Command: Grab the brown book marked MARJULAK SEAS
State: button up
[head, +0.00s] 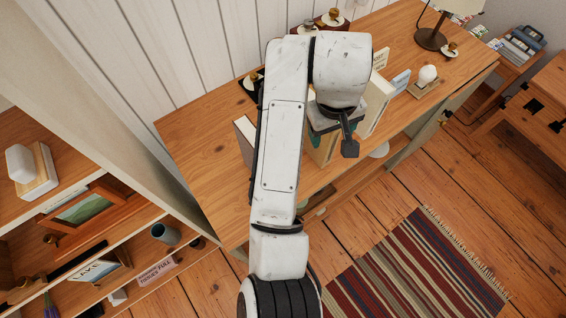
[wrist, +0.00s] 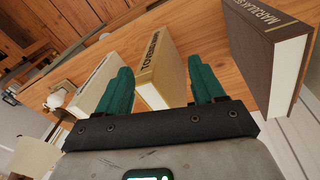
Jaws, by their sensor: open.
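The brown book (wrist: 268,48) stands at the right of the wrist view, its spine reading "MARJULAK SE…" before it is cut off. In the head view, a thin book edge (head: 243,138) that looks like it shows left of my arm, mostly hidden. My gripper (wrist: 162,66) is open, with green fingers. A tan book (wrist: 162,68) stands between the fingers' lines in the wrist view; I cannot tell whether it lies within their reach. The brown book is outside the right finger, apart from it.
A pale book (wrist: 98,85) stands left of the tan one. In the head view the wooden desk (head: 200,135) carries a lamp (head: 431,38) and a white egg-like ornament (head: 427,75) at right. Shelves (head: 95,250) stand at left; a striped rug (head: 420,270) lies on the floor.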

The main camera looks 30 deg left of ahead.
aim_at(257, 135)
jog(key=s+a+r+n, duration=0.1)
jog(key=s+a, duration=0.1)
jog(key=a, duration=0.2)
jog(key=s+a+r+n+g, duration=0.1)
jog(key=s+a+r, duration=0.1)
jog(key=s+a, duration=0.1)
jog(key=s+a+r+n, duration=0.1)
jog(key=s+a, duration=0.1)
jog(key=a, duration=0.3)
jog(key=shift+s+a+r+g, duration=0.2)
jog(key=shift+s+g, duration=0.1)
jog(key=shift+g, duration=0.1)
jog(key=shift+s+a+f, duration=0.2)
jog(key=shift+f, duration=0.05)
notch_tip(257, 135, down, 5)
jog(key=shift+r+b, duration=0.1)
jog(key=shift+b, duration=0.85)
jog(key=shift+s+a+f+p, duration=0.1)
jog(key=shift+f+p, duration=0.3)
jog(key=shift+f, duration=0.95)
jog(key=shift+s+a+f+p, duration=0.1)
jog(key=shift+f+p, duration=0.25)
jog(key=shift+f, duration=1)
grip_shut()
jog(key=shift+r, duration=0.1)
